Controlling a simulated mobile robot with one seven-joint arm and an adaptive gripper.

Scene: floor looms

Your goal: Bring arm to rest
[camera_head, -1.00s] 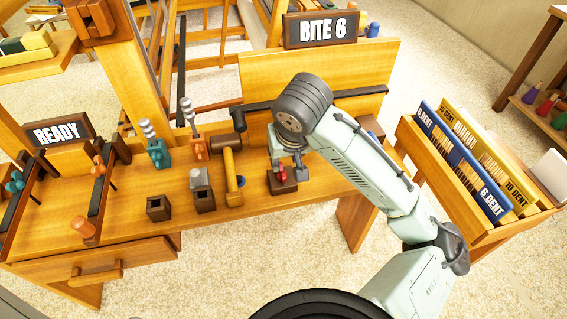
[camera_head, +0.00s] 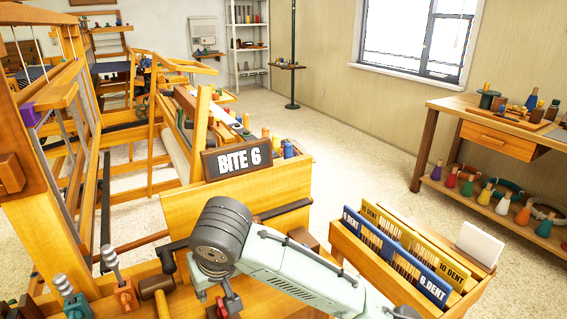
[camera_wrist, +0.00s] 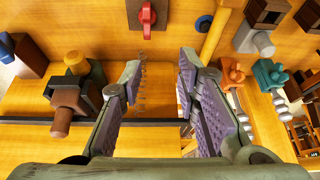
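My gripper (camera_head: 222,302) hangs over the wooden bench, low in the head view, with part of it cut off by the bottom edge. In the wrist view my gripper (camera_wrist: 160,72) is open, with its two purple-padded fingers apart and nothing between them. A small red knob (camera_wrist: 147,17) on a dark block lies beyond the fingertips in the wrist view, apart from them. It also shows right by the gripper in the head view (camera_head: 230,301). The yellow bench top (camera_wrist: 150,90) shows between the fingers.
A reed rack (camera_head: 350,262) stands to the right. Carpet is open beyond the rack.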

